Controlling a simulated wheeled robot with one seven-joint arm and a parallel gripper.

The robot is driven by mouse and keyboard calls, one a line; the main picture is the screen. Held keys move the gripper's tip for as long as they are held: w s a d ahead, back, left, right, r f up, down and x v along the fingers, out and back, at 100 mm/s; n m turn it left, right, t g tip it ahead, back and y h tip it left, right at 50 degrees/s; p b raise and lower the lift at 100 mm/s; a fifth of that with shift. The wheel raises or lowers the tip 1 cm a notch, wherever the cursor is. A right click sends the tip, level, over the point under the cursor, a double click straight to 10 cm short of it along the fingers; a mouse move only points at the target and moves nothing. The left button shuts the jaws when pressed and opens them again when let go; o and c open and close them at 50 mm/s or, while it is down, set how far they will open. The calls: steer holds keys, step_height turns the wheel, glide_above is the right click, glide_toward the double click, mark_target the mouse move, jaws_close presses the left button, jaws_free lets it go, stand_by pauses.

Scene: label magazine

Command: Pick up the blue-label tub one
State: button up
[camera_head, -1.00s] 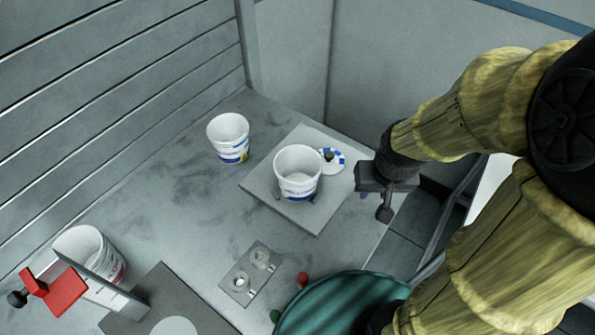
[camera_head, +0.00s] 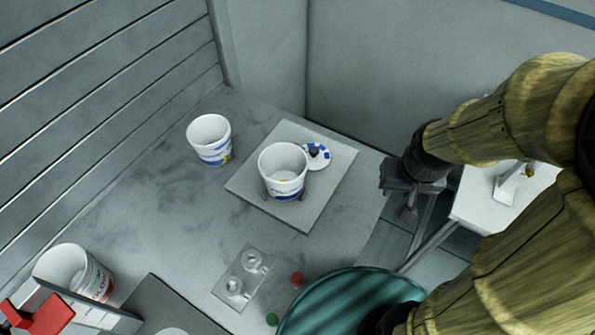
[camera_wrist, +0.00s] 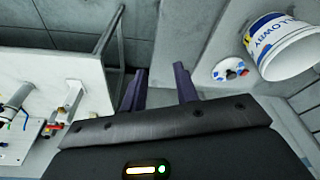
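A white open tub with a blue label (camera_head: 284,187) stands upright on a grey square plate (camera_head: 335,192). Another white tub with blue and some yellow on its label (camera_head: 211,152) stands on the bench to its left. I cannot tell by a number which is tub one. My gripper (camera_head: 405,203) is right of the plate, past the bench's edge and apart from both tubs. In the wrist view my gripper (camera_wrist: 160,85) has its two purple fingers apart with nothing between them. A blue-label tub (camera_wrist: 280,48) shows there at upper right.
A white disc with blue marks and a dark knob (camera_head: 316,154) lies behind the plate's tub. A red-label tub (camera_head: 92,279) stands front left by a red clamp-like part (camera_head: 42,315). A clear two-ring fixture (camera_head: 241,276) and green round top (camera_head: 345,303) are in front. A white table (camera_head: 480,207) is right.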

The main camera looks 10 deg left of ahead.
steer(key=shift+d, duration=0.15)
steer(key=s+a+n+t+h, duration=0.2)
steer(key=a+n+t, duration=0.1)
steer(key=a+n, duration=0.6)
steer(key=s+a+f+n+t+h+b, duration=0.1)
steer(key=s+a+n+t+h, duration=0.1)
steer(key=a+n, duration=0.7)
steer(key=s+a+n+t+h+b, duration=0.1)
steer(key=s+a+n+t+h, duration=0.2)
steer(key=a+n, duration=0.6)
steer(key=a, duration=0.6)
steer(key=shift+s+f+n+t+h, duration=0.25)
steer(key=shift+s+n+t+h, duration=0.05)
steer(key=shift+s+n+h, duration=0.1)
steer(key=shift+d, duration=0.1)
steer(key=p+x, duration=0.2)
steer(key=x, duration=1)
